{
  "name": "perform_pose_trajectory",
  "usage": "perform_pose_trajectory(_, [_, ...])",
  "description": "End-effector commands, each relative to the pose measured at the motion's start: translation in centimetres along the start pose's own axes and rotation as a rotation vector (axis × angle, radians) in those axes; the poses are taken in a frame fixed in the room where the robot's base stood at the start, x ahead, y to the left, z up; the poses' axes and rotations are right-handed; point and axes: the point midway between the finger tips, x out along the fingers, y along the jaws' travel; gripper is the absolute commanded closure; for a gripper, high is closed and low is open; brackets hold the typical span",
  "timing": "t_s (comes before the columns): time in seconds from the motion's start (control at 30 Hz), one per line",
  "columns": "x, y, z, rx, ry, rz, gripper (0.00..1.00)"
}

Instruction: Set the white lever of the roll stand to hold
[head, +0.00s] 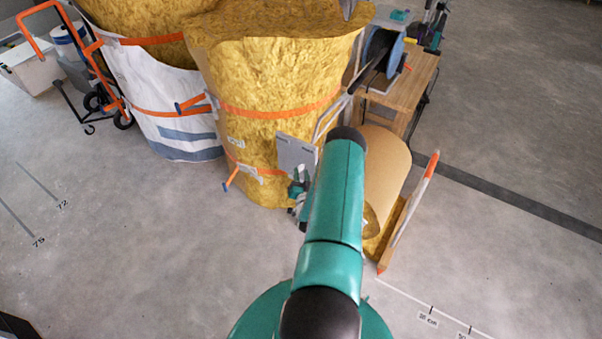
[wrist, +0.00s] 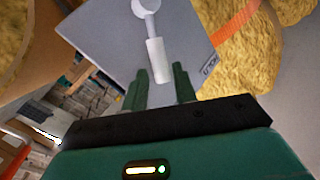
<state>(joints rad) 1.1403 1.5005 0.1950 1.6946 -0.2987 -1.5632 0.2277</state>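The white lever (wrist: 157,60) is on a grey plate (wrist: 185,45) in the wrist view. Its round pivot is at the top, and its thick handle points down in the picture. My gripper (wrist: 160,70) is open, with one dark green finger on each side of the handle's lower end. Whether the fingers touch the handle cannot be told. In the head view the grey plate (head: 294,152) stands by the yellow rolls, and my gripper (head: 299,190) is just below it, partly hidden by my arm.
A large yellow roll (head: 275,85) with orange straps stands behind the plate. A brown roll (head: 385,165) and an orange-tipped board (head: 412,205) are right of my arm. A wooden bench (head: 412,85) stands at the back right.

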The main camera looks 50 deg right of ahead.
Motion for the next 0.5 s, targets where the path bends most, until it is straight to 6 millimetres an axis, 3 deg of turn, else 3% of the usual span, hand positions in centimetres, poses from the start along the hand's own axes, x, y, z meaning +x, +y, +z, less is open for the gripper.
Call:
perform_pose_trajectory(0.13, [1.11, -0.05, 0.03, 0.0, 0.0, 0.0, 0.72])
perform_pose_trajectory(0.4, [1.32, -0.06, 0.04, 0.0, -0.002, 0.0, 0.72])
perform_pose_trajectory(0.43, [1.32, -0.06, 0.04, 0.0, -0.002, 0.0, 0.74])
perform_pose_trajectory(0.5, [1.31, -0.05, 0.03, 0.0, -0.001, 0.0, 0.88])
